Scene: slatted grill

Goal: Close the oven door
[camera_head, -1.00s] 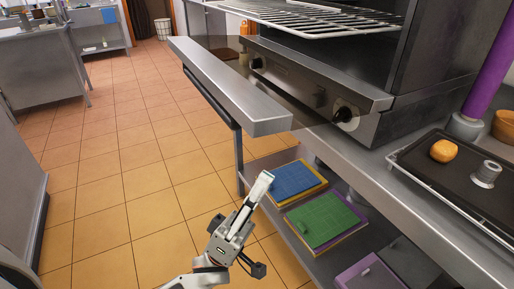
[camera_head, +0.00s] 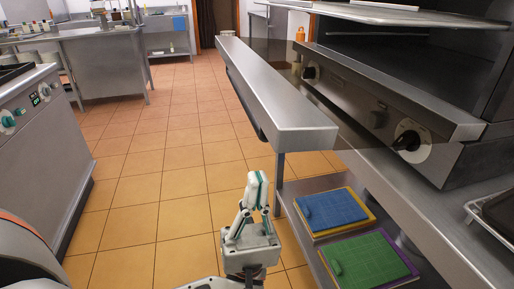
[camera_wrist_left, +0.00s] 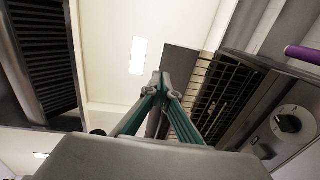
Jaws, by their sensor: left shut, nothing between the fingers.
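The oven (camera_head: 385,105) stands on a steel counter at the right, with its knobs facing the aisle. Its door (camera_head: 275,95) is open, lowered to about level; its thick steel outer edge juts over the aisle, with see-through glass behind it. My left gripper (camera_head: 257,177) is shut and empty, pointing up, below and slightly left of the door edge's near end, apart from it in the picture. In the left wrist view, the shut fingertips (camera_wrist_left: 161,77) point up; the oven's knob panel (camera_wrist_left: 290,124) and a wire rack show at the right. My right gripper is not in view.
A lower shelf holds a blue board (camera_head: 332,209) and a green board (camera_head: 370,262). A tray (camera_head: 490,215) lies on the counter at the right edge. A steel cooking unit (camera_head: 40,135) stands at the left. The tiled aisle (camera_head: 170,150) is clear.

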